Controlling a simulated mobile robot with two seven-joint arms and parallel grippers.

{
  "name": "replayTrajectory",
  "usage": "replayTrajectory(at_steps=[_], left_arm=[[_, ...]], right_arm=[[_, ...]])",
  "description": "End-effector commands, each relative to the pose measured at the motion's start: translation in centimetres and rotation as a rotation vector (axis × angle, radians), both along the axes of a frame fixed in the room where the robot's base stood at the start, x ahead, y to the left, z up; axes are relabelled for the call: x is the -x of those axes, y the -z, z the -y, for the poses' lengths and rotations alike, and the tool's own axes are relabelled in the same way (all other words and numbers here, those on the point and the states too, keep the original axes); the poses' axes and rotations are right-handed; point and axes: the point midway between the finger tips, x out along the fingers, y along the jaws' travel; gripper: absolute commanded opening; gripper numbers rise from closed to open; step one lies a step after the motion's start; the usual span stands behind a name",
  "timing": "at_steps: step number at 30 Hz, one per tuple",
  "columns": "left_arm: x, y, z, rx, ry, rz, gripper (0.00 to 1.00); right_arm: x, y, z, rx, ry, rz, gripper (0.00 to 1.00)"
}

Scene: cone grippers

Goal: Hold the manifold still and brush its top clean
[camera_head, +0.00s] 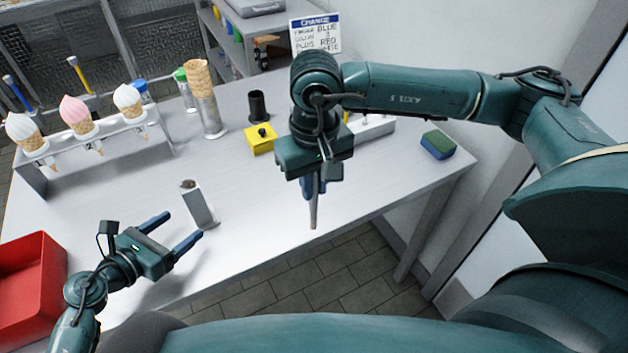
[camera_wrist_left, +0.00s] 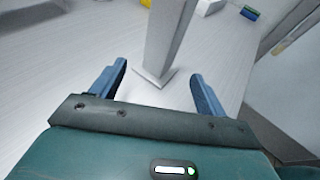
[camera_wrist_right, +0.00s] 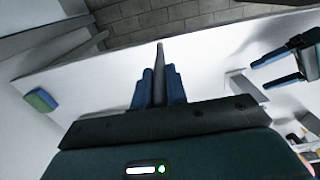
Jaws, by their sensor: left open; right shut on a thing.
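The manifold appears to be a grey rectangular post (camera_head: 197,207) standing upright on the table, with a dark brownish patch on its top. My left gripper (camera_head: 178,229) is open and empty on the near-left side of the post. In the left wrist view the post (camera_wrist_left: 165,40) rises just ahead of and between the spread fingertips (camera_wrist_left: 160,82). My right gripper (camera_head: 314,186) is shut on a thin tapered stick, apparently the brush (camera_head: 313,215), pointing down near the table's front edge, right of the post. The brush (camera_wrist_right: 161,60) also shows between the right wrist's closed fingers. Its handle is hidden.
A red bin (camera_head: 28,285) lies at the left. A rack with several ice cream cones (camera_head: 80,115), a cone stack (camera_head: 200,78), a black cup (camera_head: 258,106) and a yellow block (camera_head: 261,140) stand behind. A green-blue sponge (camera_head: 438,145) lies at the right. Table around the post is clear.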

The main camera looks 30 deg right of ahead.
Motion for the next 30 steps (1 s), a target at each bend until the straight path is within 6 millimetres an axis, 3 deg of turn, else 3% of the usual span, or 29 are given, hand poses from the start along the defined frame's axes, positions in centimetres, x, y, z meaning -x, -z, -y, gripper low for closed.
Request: replayTrajectory(at_steps=[12,26,30], left_arm=[[-2.9,1.8,4.3,0.002,0.000,0.000,0.75],[-3.4,1.8,4.9,0.002,-0.003,0.000,0.75],[-3.4,1.8,4.9,0.003,-0.002,0.000,0.64]], right_arm=[[0.0,2.6,0.0,0.000,0.000,0.000,0.00],[0.0,2.8,0.0,0.000,0.000,0.000,0.00],[0.0,2.8,0.0,0.000,0.000,0.000,0.00]])
